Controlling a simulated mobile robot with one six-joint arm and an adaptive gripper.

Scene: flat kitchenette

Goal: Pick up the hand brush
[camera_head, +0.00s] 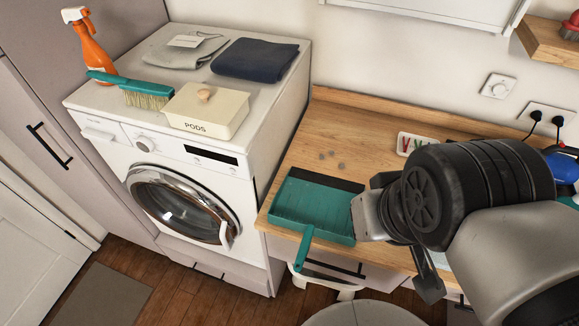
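The hand brush (146,91) has a teal handle and pale bristles. It lies on top of the white washing machine (130,132), near the front left edge, between a spray bottle and a pods box. My gripper (375,210) is at the right, above the wooden counter and beside the teal dustpan, well away from the brush. My own arm hides much of the gripper, so its finger opening is unclear. Nothing held shows.
The orange spray bottle (90,45) stands just behind the brush handle. The cream pods box (205,112) is close to the bristle end. Grey cloth (180,52) and dark blue cloth (256,59) lie behind. The teal dustpan (310,207) lies on the counter (345,115).

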